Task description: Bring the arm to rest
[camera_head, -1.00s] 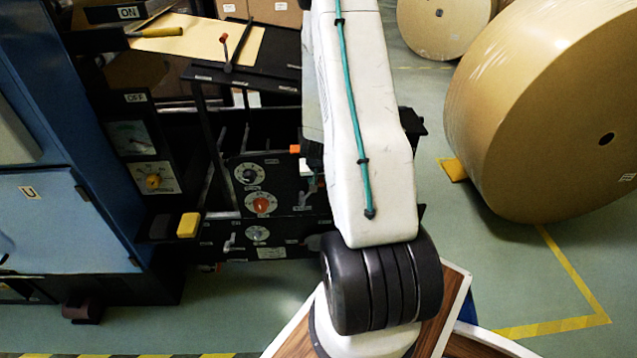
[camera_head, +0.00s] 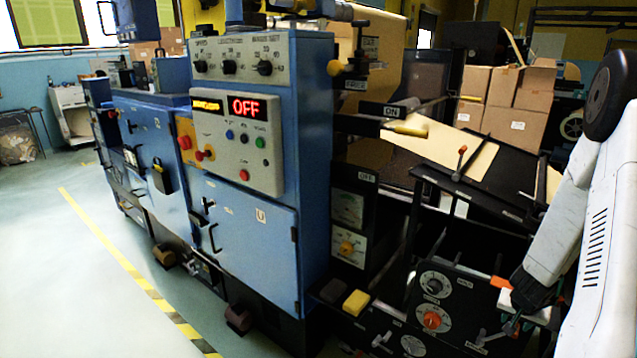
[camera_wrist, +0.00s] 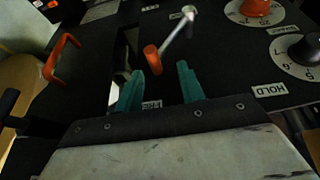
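My arm (camera_head: 597,230) shows along the right edge of the head view, reaching down to the black control panel. In the wrist view my gripper (camera_wrist: 160,88) has its two teal fingers apart with nothing clearly held between them. In the head view the fingertips are small and partly hidden.
The black panel has dials and an orange knob (camera_head: 432,320); in the wrist view an orange handle (camera_wrist: 62,56) stands at left. A blue cabinet (camera_head: 245,240) with a display reading OFF (camera_head: 246,106) fills the middle. Cardboard boxes (camera_head: 515,95) stand behind. Floor is open at left.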

